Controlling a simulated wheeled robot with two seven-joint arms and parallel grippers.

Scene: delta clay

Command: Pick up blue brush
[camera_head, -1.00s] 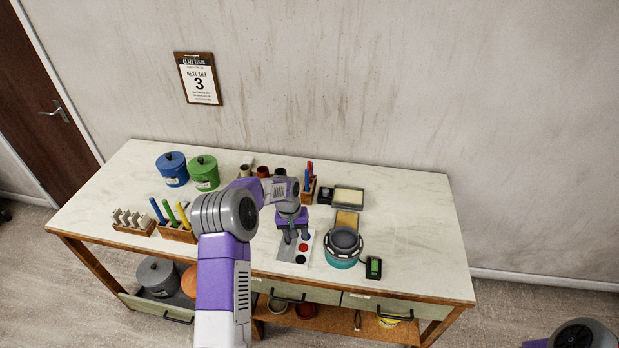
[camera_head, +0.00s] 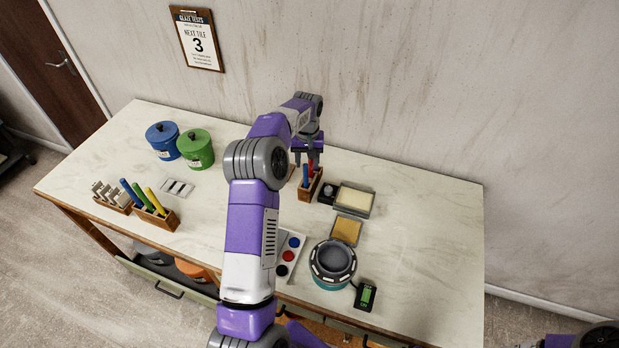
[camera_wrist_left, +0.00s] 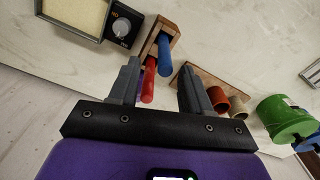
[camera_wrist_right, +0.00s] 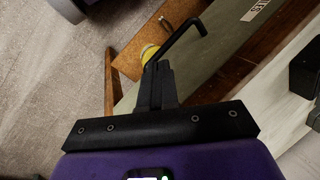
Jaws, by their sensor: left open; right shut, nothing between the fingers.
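A blue brush handle (camera_head: 305,175) stands in a small wooden holder (camera_head: 309,190) at the back middle of the table, with a red handle (camera_head: 311,169) beside it. My left gripper (camera_head: 309,160) is open above this holder, pointing down. In the left wrist view, the blue handle (camera_wrist_left: 165,55) and the red handle (camera_wrist_left: 149,80) show between the spread left fingers (camera_wrist_left: 159,88), the red one nearer the left finger. Neither is gripped. My right gripper (camera_wrist_right: 157,75) is shut and empty in the right wrist view, near a drawer handle (camera_wrist_right: 183,38).
A second wooden holder (camera_head: 158,217) has blue, green and yellow handles. Blue (camera_head: 162,140) and green (camera_head: 196,149) canisters stand behind. A sponge tray (camera_head: 354,199), teal-based pot (camera_head: 333,265) and paint palette (camera_head: 289,258) lie to the right. The table's right side is clear.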

